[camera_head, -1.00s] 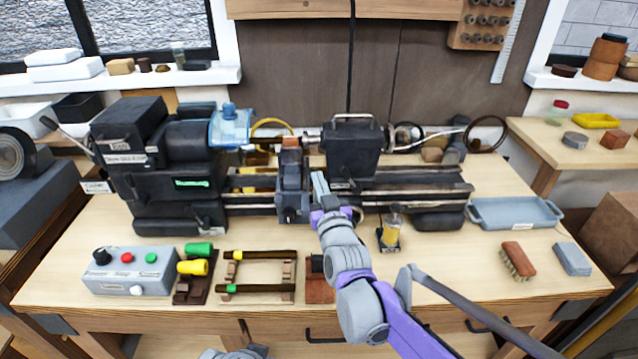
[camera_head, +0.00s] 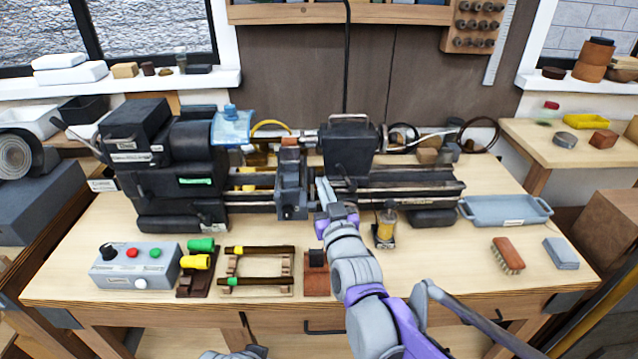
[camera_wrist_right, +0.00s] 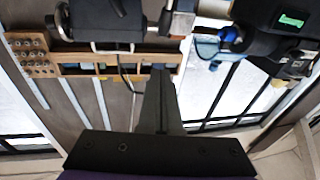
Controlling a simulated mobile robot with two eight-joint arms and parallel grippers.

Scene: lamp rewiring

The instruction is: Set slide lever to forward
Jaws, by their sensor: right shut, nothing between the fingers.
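The black lathe (camera_head: 172,190) stands along the back of the bench. Its carriage block (camera_head: 291,190) sits mid-bed, left of the black tailstock (camera_head: 348,150). I cannot make out a separate slide lever on the carriage; it is too small or hidden. My right gripper (camera_head: 324,188) is at the front of the bed, just right of the carriage block, with a gap visible in the picture. Its fingers are shut and empty. The right wrist view shows the shut fingers (camera_wrist_right: 160,95) with the lathe upside down along the top. My left gripper is not in view.
On the bench front are a control box (camera_head: 135,266) with coloured buttons, a wooden frame (camera_head: 258,266), a small oiler (camera_head: 386,228), a brush (camera_head: 508,255) and a grey block (camera_head: 560,253). A grey tray (camera_head: 506,210) lies right of the lathe.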

